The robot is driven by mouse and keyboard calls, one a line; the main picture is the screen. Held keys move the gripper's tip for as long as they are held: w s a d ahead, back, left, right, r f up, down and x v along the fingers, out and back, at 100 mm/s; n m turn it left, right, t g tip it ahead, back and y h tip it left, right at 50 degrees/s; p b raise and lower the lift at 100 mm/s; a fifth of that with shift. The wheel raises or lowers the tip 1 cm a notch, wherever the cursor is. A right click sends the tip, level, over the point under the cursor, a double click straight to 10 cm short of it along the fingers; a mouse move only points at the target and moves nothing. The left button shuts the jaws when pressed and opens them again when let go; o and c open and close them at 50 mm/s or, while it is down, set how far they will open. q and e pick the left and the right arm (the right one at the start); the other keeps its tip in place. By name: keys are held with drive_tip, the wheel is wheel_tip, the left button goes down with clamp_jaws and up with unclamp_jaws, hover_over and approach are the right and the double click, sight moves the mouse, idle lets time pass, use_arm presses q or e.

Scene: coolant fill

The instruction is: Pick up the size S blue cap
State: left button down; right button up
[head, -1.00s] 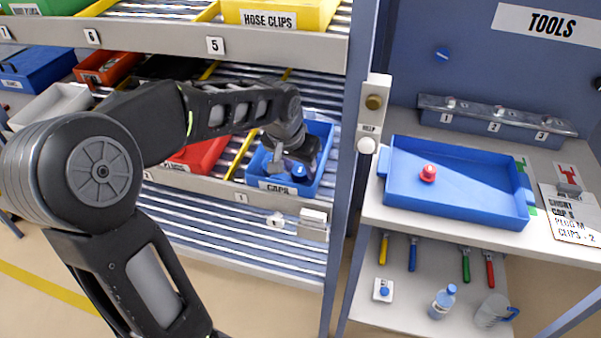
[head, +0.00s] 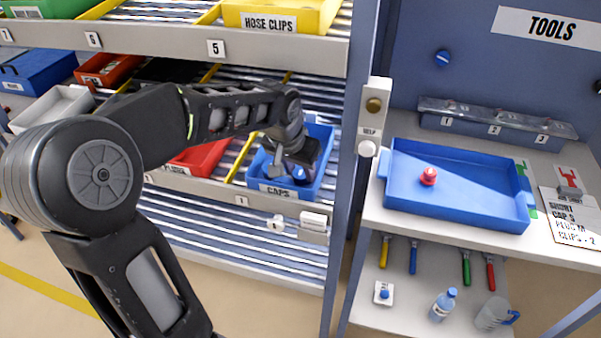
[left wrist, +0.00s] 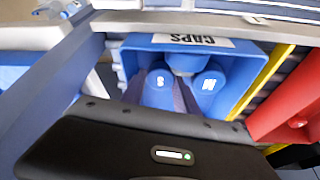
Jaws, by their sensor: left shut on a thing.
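The blue CAPS bin (head: 313,186) sits on the rack's middle shelf, and my left gripper (head: 284,172) reaches down into it. In the left wrist view a blue cap marked S (left wrist: 159,83) lies between my dark fingers, which are shut on it. Another marked blue cap (left wrist: 210,84) is right beside it, and a blue shape (left wrist: 185,60) shows behind the two near the bin label. In the head view a blue cap (head: 300,174) shows at the gripper; its mark cannot be read there. My right gripper is not in view.
A red bin (head: 201,155) stands left of the CAPS bin past a yellow divider (head: 241,157). A rack post (head: 345,190) is close on its right. On the bench, a blue tray (head: 455,203) holds a red part (head: 428,177).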

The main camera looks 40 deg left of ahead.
use_arm(q)
drive_tip(key=shift+r, duration=0.2)
drive_tip(key=shift+r, duration=0.55)
drive_tip(key=shift+s+f+t+b, duration=0.15)
drive_tip(key=shift+t+b, duration=0.35)
drive_tip(key=shift+b, duration=0.35)
drive_tip(key=t+b, duration=0.2)
drive_tip(key=b, duration=0.1)
drive_tip(key=shift+s+f+y, duration=0.25)
drive_tip(key=shift+y, duration=0.05)
wheel_tip(320, 180, up, 6)
drive_tip(key=s+p, duration=0.1)
drive_tip(key=s+d+r+g+b, duration=0.1)
drive_tip(key=s+d, duration=0.1)
drive_tip(key=s, duration=0.8)
drive_tip(key=s+d+r+g+b, duration=0.1)
drive_tip(key=s+d+g, duration=0.1)
drive_tip(key=s, duration=0.9)
drive_tip(key=shift+s+r, duration=0.15)
drive_tip(key=shift+r, duration=0.1)
